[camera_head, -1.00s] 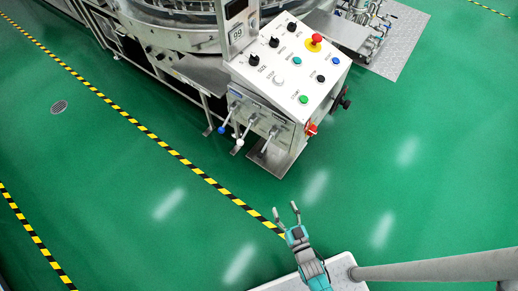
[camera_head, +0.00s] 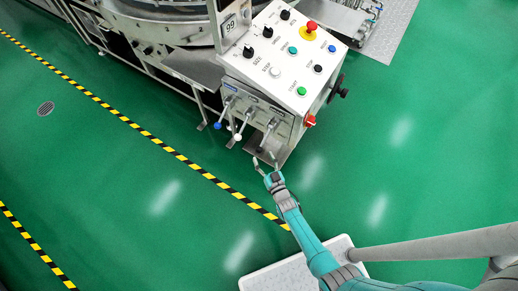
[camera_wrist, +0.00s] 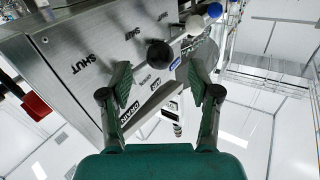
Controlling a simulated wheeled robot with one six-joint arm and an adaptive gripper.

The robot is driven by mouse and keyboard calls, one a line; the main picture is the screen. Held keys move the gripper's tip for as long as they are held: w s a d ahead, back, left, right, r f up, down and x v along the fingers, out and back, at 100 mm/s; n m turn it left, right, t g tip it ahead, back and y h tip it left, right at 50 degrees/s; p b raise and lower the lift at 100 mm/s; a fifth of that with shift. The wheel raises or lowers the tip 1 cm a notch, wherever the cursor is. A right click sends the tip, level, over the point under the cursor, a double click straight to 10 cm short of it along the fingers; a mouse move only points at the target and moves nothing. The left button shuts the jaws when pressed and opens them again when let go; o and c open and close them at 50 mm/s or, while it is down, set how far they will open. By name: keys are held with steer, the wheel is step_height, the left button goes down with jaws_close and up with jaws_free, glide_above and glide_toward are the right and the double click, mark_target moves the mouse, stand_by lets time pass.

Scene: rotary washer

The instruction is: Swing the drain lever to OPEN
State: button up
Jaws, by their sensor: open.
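The control cabinet's front carries three levers. The rightmost lever (camera_head: 269,132), with a black knob (camera_wrist: 158,53), appears to be the drain lever; a plate reading DRAIN (camera_wrist: 130,113) is near it in the wrist view. A word SHUT (camera_wrist: 88,63) is printed on the panel beside it. My gripper (camera_head: 266,160) is just in front of this lever in the head view. In the wrist view, my gripper (camera_wrist: 158,85) is open, with the black knob showing between and beyond the fingertips. I cannot tell any contact.
The white-knobbed lever (camera_head: 238,137) and blue-knobbed lever (camera_head: 217,126) stand close to the left. The sloped button panel (camera_head: 285,65) is above. Green floor is clear around.

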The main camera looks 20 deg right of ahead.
mark_target(259, 150)
steer(key=shift+w+a, duration=0.1)
steer(key=shift+w, duration=2.5)
jaws_close()
